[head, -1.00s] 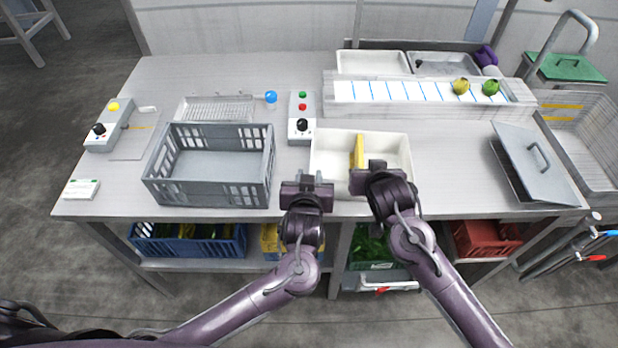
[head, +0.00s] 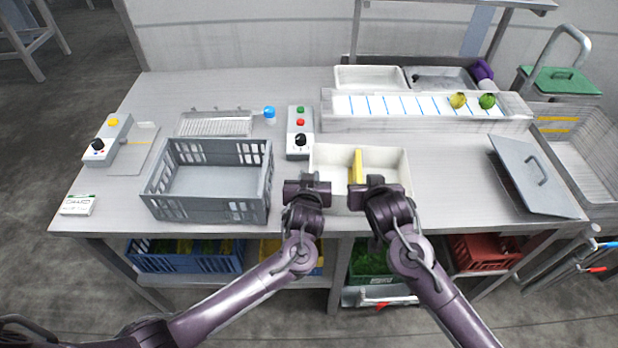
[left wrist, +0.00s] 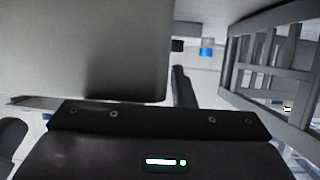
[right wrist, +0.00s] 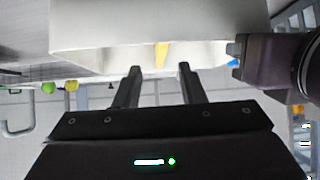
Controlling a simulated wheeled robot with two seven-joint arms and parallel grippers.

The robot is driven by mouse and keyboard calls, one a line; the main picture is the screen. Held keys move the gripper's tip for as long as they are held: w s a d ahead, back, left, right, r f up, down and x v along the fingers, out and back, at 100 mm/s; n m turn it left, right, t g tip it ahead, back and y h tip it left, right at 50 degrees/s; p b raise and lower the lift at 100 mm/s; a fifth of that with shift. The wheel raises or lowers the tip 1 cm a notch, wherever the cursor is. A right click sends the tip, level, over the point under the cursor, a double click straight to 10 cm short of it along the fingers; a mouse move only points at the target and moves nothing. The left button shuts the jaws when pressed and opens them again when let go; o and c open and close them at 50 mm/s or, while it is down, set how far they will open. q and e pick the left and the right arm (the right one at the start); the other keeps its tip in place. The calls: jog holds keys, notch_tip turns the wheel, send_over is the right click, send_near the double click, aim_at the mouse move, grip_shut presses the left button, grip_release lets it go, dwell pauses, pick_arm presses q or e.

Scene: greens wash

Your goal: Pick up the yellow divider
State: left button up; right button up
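The yellow divider (head: 356,166) stands upright across the white bin (head: 334,152), near its middle. My right gripper (head: 367,184) is at the bin's front side, just right of the divider's near end. In the right wrist view the fingers (right wrist: 158,72) are apart and empty, with the divider (right wrist: 162,54) beyond them, between the tips. My left gripper (head: 307,186) is at the bin's front left corner. In the left wrist view one finger (left wrist: 183,88) shows, off to the side; a large pale surface, likely the bin, hides the other.
A grey slatted crate (head: 206,208) stands close left of my left gripper. A control box (head: 299,135) stands behind the bin's left corner. A clear-walled strip (head: 425,108) with two round greens runs behind the bin. A grey lid (head: 533,174) lies right.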

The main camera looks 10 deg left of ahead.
pick_arm(q)
grip_shut()
pick_arm(e)
jog(key=shift+o, duration=0.3)
jog(key=w+r, duration=0.1)
jog(key=w+g, duration=0.1)
jog(key=w, duration=0.1)
jog(key=w+r+g+h, duration=0.1)
jog(key=shift+w+d+r+m, duration=0.25)
jog(key=shift+d+r+m, duration=0.05)
jog(key=shift+r+m, duration=0.1)
jog(key=g, duration=0.1)
jog(key=w+a+r+g, duration=0.1)
jog(key=r+g, duration=0.1)
jog(key=shift+w+a+g, duration=0.2)
jog(key=shift+a+g, duration=0.05)
jog(key=shift+g, duration=0.15)
send_over(360, 169)
jog(key=s, duration=0.2)
jog(key=f, duration=0.4)
jog(key=shift+d+f, duration=0.25)
jog(key=shift+f, duration=0.05)
jog(key=shift+x, duration=2.85)
